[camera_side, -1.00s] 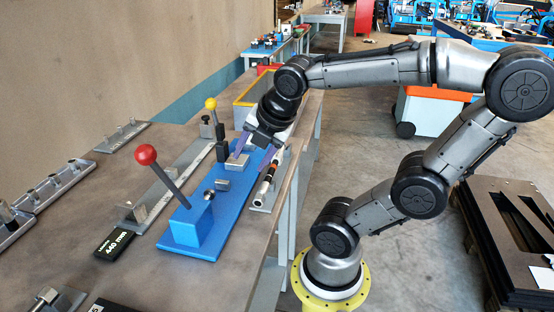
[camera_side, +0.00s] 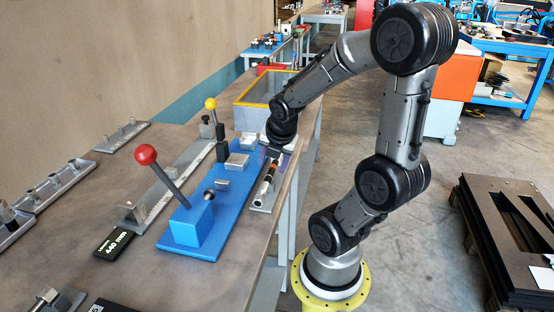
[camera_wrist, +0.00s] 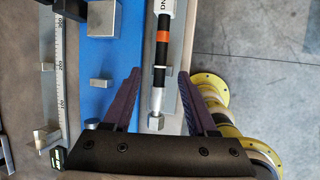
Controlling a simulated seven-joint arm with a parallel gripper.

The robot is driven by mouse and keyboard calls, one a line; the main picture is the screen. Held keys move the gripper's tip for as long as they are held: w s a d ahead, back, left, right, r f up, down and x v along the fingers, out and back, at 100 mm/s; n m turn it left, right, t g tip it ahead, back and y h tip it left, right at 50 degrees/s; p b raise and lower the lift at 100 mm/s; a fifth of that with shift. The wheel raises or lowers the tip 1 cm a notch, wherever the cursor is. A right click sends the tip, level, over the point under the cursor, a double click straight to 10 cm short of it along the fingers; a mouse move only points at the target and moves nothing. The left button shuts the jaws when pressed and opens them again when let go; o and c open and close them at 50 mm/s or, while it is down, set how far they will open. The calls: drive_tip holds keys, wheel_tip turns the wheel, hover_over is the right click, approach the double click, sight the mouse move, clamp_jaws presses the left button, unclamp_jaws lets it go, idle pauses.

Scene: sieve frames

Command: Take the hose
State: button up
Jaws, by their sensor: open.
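The hose (camera_wrist: 161,55) is a short black and silver piece with an orange band, a white label and a hex metal end. It lies along a narrow grey holder beside the blue plate, and it also shows in the side view (camera_side: 266,177). My gripper (camera_wrist: 162,75) is open, with its purple fingers on either side of the hose's line in the wrist view. In the side view my gripper (camera_side: 270,152) is low over the hose's far part and hides some of it. I cannot tell whether the fingers touch the hose.
The blue plate (camera_side: 225,205) carries a red-knob lever (camera_side: 147,156) and metal blocks. A yellow-knob lever (camera_side: 211,104) stands behind. A yellow-rimmed grey bin (camera_side: 243,103) sits at the far end. The table edge runs close along the right of the hose.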

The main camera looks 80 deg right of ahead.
sight(271, 173)
drive_tip(key=shift+d+x, duration=0.1)
drive_tip(key=shift+x, duration=1.35)
drive_tip(key=shift+d+x, duration=0.15)
drive_tip(key=shift+x, duration=1.3)
drive_tip(key=shift+r, duration=0.15)
drive_tip(key=shift+s, duration=0.1)
clamp_jaws()
